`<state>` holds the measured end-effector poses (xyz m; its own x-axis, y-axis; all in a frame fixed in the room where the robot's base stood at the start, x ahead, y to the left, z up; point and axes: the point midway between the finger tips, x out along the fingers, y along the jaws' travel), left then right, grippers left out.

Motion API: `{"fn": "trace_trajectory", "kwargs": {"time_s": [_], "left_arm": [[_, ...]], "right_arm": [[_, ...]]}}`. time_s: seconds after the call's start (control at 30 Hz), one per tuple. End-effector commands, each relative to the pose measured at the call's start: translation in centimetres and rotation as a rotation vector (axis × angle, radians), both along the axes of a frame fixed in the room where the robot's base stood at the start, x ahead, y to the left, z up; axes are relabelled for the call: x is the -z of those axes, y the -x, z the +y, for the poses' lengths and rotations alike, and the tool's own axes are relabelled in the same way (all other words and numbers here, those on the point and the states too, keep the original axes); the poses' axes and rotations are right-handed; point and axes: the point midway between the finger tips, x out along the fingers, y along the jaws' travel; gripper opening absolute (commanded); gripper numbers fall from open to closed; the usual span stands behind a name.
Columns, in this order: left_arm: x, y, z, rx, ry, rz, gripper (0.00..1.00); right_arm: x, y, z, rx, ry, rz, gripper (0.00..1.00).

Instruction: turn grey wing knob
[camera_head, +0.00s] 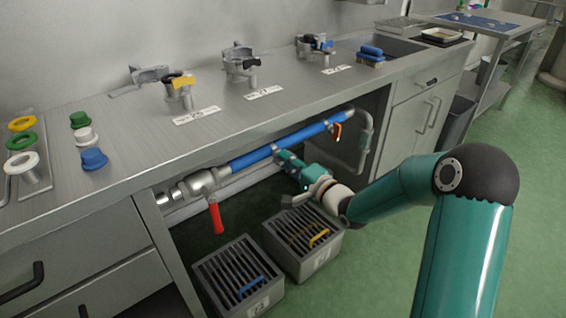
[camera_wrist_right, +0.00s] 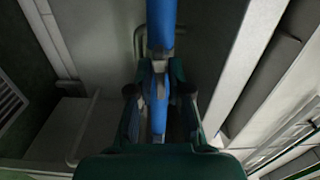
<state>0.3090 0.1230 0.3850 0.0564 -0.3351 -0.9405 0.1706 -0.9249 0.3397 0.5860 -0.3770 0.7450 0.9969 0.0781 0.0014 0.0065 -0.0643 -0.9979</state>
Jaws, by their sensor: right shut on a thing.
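My right gripper (camera_head: 281,154) reaches under the counter to the blue pipe (camera_head: 251,157), with its arm coming in from the right. In the right wrist view the gripper (camera_wrist_right: 159,92) has its fingers either side of a small grey part, which I take to be the grey wing knob (camera_wrist_right: 159,67), in front of the blue pipe (camera_wrist_right: 160,25). The gripper is shut on this knob. The fingers and palm hide most of the knob, so its angle cannot be told. My left gripper is in neither view.
A red lever (camera_head: 216,217) hangs from the metal valve at the pipe's left end. An orange handle (camera_head: 337,131) sits near its right end. Two slatted grey crates (camera_head: 238,275) stand on the floor below. The counter edge runs above the gripper.

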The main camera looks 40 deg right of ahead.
Motion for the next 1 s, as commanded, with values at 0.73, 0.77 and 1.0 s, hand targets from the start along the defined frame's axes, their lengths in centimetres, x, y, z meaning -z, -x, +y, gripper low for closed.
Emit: {"fn": "trace_trajectory", "kwargs": {"time_s": [0.73,0.77,1.0], "left_arm": [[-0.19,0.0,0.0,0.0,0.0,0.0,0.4],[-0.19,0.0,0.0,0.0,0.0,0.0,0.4],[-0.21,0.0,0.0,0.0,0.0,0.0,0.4]], "right_arm": [[0.61,0.1,0.26,-0.006,-0.083,0.021,0.23],[0.61,0.1,0.25,-0.006,-0.083,0.021,0.28],[0.3,0.08,0.1,-0.003,-0.08,0.013,0.35]]}}
